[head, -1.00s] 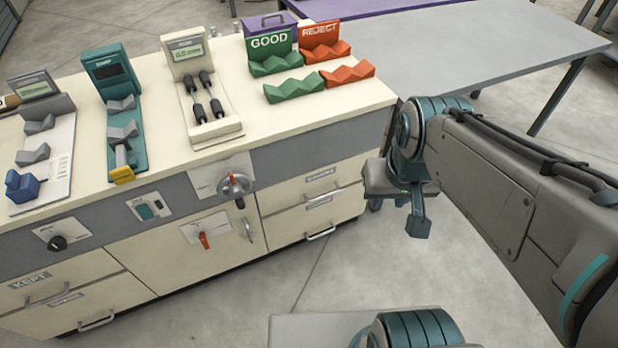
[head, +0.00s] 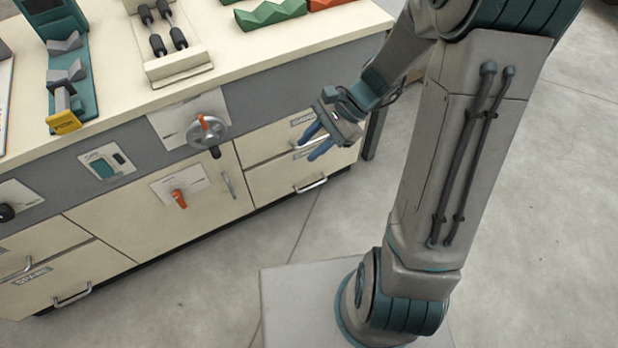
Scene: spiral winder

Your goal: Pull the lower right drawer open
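The lower right drawer (head: 274,186) is a cream front at the bottom right of the cabinet. It looks flush with the cabinet.
A cabinet door with an upright handle (head: 228,183) and a red-orange knob (head: 179,199) is left of the drawers. A handwheel (head: 208,131) sticks out above it. The worktop (head: 230,60) carries stands and holders. Floor (head: 330,220) before the drawer is clear.

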